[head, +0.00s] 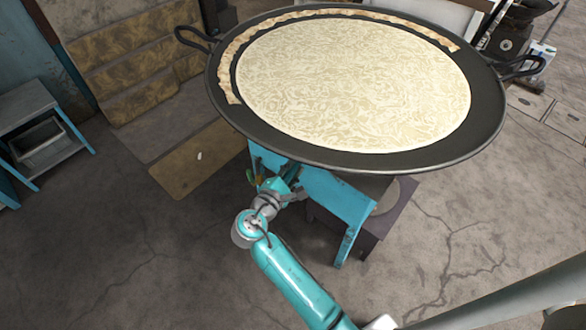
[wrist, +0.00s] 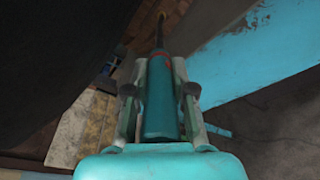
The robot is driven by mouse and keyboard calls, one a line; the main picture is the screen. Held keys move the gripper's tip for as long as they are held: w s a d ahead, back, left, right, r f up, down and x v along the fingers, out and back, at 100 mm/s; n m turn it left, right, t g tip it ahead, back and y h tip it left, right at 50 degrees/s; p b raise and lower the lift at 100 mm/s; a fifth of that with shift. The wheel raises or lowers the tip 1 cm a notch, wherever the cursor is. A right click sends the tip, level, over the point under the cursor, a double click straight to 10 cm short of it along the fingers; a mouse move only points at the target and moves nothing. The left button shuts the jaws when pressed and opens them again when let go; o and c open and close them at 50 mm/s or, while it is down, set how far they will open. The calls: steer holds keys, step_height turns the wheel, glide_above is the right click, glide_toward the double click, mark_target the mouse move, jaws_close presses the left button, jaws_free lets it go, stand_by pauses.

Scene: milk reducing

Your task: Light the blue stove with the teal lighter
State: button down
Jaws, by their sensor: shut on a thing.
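My gripper (wrist: 159,89) is shut on the teal lighter (wrist: 158,112) in the wrist view. The lighter's dark, thin nozzle (wrist: 160,38) points away from me. A small yellowish spot shows at its tip, and I cannot tell whether it is a flame. The blue stove (head: 335,195) stands under a wide black pan (head: 250,120) in the head view. A blue panel of it (wrist: 250,50) fills the upper right of the wrist view. My gripper (head: 280,182) is low beside the stove's left part, just below the pan's near rim. Any burner is hidden under the pan.
The pan holds a pale, wrinkled liquid (head: 350,85). Its dark underside (wrist: 50,50) hangs over the left of the wrist view. Brown boards (head: 195,155) lie behind on the left, and a blue shelf (head: 35,130) stands further left.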

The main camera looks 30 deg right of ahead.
steer(key=shift+w+d, duration=0.2)
steer(key=shift+d, duration=0.3)
stand_by(1.1)
steer(key=shift+a, duration=0.1)
steer(key=w+a+f+v, duration=0.1)
steer(key=v, duration=0.8)
steer(key=shift+w+a, duration=0.2)
steer(key=shift+a, duration=0.1)
stand_by(0.3)
steer(key=w+a+f+v, duration=0.1)
steer(key=w+v, duration=0.1)
steer(key=v, duration=0.8)
steer(key=w+a+f+v, duration=0.1)
steer(key=w+v, duration=0.1)
steer(key=v, duration=0.9)
steer(key=shift+a+f, duration=0.25)
steer(key=shift+a, duration=0.2)
steer(key=shift+s, duration=0.15)
